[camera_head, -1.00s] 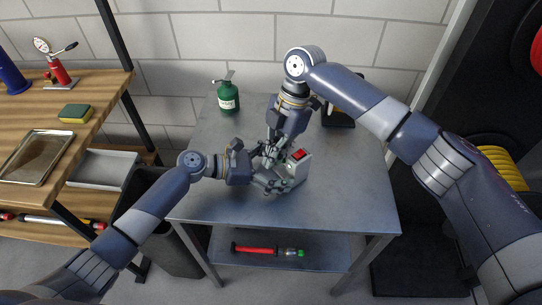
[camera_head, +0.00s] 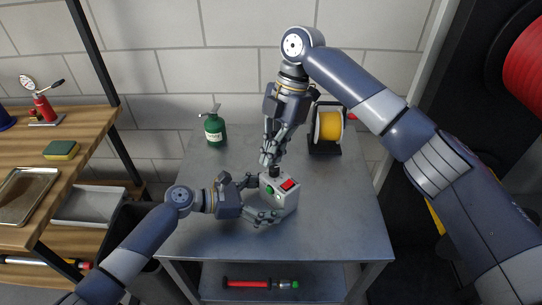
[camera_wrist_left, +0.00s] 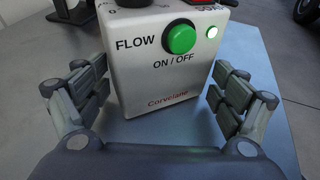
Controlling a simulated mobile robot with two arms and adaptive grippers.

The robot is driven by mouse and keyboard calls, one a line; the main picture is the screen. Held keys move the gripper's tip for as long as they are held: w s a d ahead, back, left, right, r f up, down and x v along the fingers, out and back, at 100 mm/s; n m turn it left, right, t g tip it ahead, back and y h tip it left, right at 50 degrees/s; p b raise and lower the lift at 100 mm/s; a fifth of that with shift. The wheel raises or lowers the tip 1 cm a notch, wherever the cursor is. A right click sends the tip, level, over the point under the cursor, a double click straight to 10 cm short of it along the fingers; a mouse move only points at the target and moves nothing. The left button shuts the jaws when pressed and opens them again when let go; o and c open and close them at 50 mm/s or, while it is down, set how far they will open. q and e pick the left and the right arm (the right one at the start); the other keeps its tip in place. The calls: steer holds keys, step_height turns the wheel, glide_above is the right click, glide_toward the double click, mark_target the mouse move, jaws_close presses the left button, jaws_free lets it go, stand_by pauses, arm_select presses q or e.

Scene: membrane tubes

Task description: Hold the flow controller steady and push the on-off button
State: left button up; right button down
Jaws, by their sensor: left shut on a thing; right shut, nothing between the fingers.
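The flow controller (camera_head: 284,200) is a small white-grey box on the metal table. Its top has a black knob (camera_head: 274,172) and a red part (camera_head: 288,184). My right gripper (camera_head: 267,161) is shut and empty, just above and behind the box near the knob.
A green bottle (camera_head: 214,131) stands at the table's back left. A yellow spool (camera_head: 329,126) on a black stand is at the back right. The metal table (camera_head: 340,215) is clear to the right. A wooden shelf (camera_head: 85,135) stands on the left.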

arm_select(q)
steer(key=shift+f, duration=0.15)
steer(key=o, duration=0.6)
